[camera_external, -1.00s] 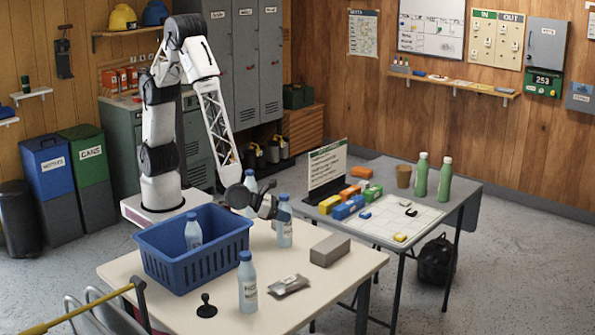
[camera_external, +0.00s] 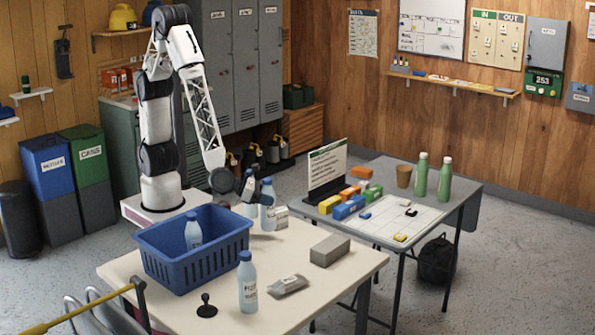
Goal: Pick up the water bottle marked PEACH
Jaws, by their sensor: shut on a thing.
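My gripper (camera_external: 256,192) is beyond the blue crate's right end, over the far side of the cream table, and is shut on a pale blue bottle (camera_external: 274,218). The held bottle looks tilted, its labelled part toward the lower right; the gripper partly hides it, and its label is too small to read. A similar bottle (camera_external: 250,209) shows just behind the gripper, partly hidden. Another bottle (camera_external: 248,284) stands upright at the table's front, its label unclear. One more bottle (camera_external: 193,233) stands inside the crate. I cannot tell which is marked PEACH.
The blue crate (camera_external: 197,266) fills the table's left. A grey block (camera_external: 330,250), a grey packet (camera_external: 288,285) and a black knobbed object (camera_external: 206,306) lie on the cream table (camera_external: 335,278). A grey table (camera_external: 440,200) to the right holds coloured boxes and two green bottles (camera_external: 420,176).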

